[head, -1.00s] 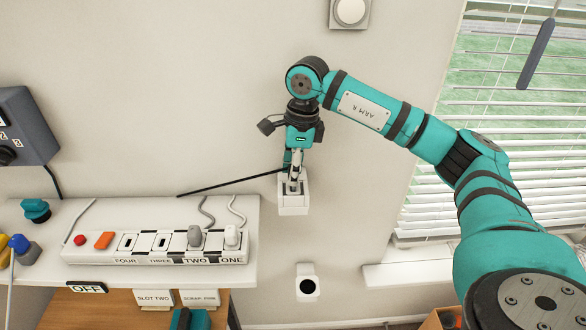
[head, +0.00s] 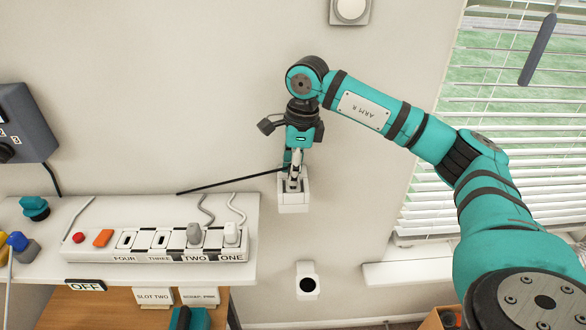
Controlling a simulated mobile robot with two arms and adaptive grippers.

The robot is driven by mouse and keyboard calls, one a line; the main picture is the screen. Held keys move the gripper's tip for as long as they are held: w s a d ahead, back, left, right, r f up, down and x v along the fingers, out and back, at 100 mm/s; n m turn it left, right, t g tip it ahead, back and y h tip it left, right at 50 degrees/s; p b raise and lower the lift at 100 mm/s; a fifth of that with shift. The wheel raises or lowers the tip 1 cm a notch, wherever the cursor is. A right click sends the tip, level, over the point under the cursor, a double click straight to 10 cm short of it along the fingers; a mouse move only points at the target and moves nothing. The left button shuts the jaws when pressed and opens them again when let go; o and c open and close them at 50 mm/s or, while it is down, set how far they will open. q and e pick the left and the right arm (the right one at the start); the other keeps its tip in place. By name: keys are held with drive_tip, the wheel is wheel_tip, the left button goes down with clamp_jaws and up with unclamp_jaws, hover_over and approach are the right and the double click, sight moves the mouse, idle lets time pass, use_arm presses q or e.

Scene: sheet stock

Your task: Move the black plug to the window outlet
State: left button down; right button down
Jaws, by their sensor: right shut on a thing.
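My right gripper (head: 295,170) points down at the white wall outlet (head: 293,206), left of the window. It is shut on the black plug, which is mostly hidden by the fingers and the outlet's top. The plug's black cord (head: 232,182) runs left from the gripper to the back of the white shelf. The fingertips are at the top of the outlet; I cannot tell how deep the plug sits. My left gripper is not clearly in view.
A power strip (head: 155,258) with two plugs in slots TWO and ONE lies on the white shelf (head: 110,209). A white fixture with a dark round face (head: 307,286) is on the wall below the outlet. Window blinds (head: 500,130) and a sill (head: 400,273) are at right.

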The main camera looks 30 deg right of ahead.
drive_tip(key=shift+f+b, duration=0.75)
drive_tip(key=shift+f, duration=0.1)
idle(1.2)
drive_tip(key=shift+s+f, duration=0.15)
drive_tip(key=shift+f, duration=0.05)
idle(0.8)
drive_tip(key=c, duration=0.9)
unclamp_jaws()
drive_tip(key=shift+o, duration=0.2)
drive_tip(key=shift+r, duration=0.1)
drive_tip(key=o, duration=0.5)
drive_tip(key=shift+c, duration=0.2)
drive_tip(key=shift+r, duration=0.1)
drive_tip(key=shift+s+d+r+p, duration=0.1)
drive_tip(key=shift+d+r+p, duration=0.1)
drive_tip(key=shift+r+p, duration=1.25)
drive_tip(key=shift+d+r+p, duration=0.2)
drive_tip(key=shift+r+p, duration=0.6)
drive_tip(key=shift+r, duration=1.2)
